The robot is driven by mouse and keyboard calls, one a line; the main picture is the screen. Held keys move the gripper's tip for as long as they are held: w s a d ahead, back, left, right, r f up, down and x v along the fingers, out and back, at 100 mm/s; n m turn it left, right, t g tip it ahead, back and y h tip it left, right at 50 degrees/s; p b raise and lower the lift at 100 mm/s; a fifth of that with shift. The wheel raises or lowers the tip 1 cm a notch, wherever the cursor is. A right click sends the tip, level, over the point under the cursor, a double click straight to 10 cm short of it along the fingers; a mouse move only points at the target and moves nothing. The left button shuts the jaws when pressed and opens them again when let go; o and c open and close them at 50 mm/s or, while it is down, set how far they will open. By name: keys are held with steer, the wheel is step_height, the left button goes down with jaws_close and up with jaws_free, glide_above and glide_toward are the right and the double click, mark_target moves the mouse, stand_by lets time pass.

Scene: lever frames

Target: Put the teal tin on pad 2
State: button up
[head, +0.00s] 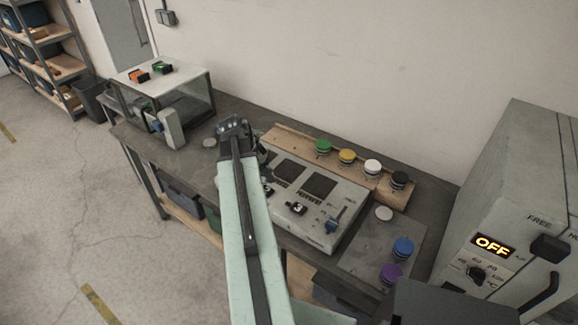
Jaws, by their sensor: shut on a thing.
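My gripper (235,125) is at the far end of my pale green arm, above the back left part of the dark bench. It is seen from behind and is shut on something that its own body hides. No teal tin can be made out in this view. No pad number is readable, so I cannot tell which place is pad 2. Two dark square plates, a left one (289,171) and a right one (318,186), lie on the grey panel (300,213). One pale disc (209,142) lies left of my gripper, and another (384,213) lies at the right.
A wooden rack (283,140) holds green (323,146), yellow (347,157), white (372,167) and black (399,180) lidded things. Blue (403,246) and purple (391,273) ones stand at right. A grey cabinet (515,190) reading OFF bounds the right; a glass-sided case (190,80) stands left.

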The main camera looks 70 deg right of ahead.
glide_above(292, 169)
steer(key=w+a, duration=0.1)
steer(key=a, duration=0.1)
steer(key=shift+d+f+b, duration=0.2)
steer(key=shift+f+b, duration=0.25)
steer(key=shift+f, duration=0.15)
steer(key=f+b, duration=0.4)
steer(key=shift+s+d, duration=0.1)
steer(key=shift+d, duration=0.1)
steer(key=shift+r, duration=0.2)
steer(key=shift+f, duration=0.15)
steer(key=o, duration=1.6)
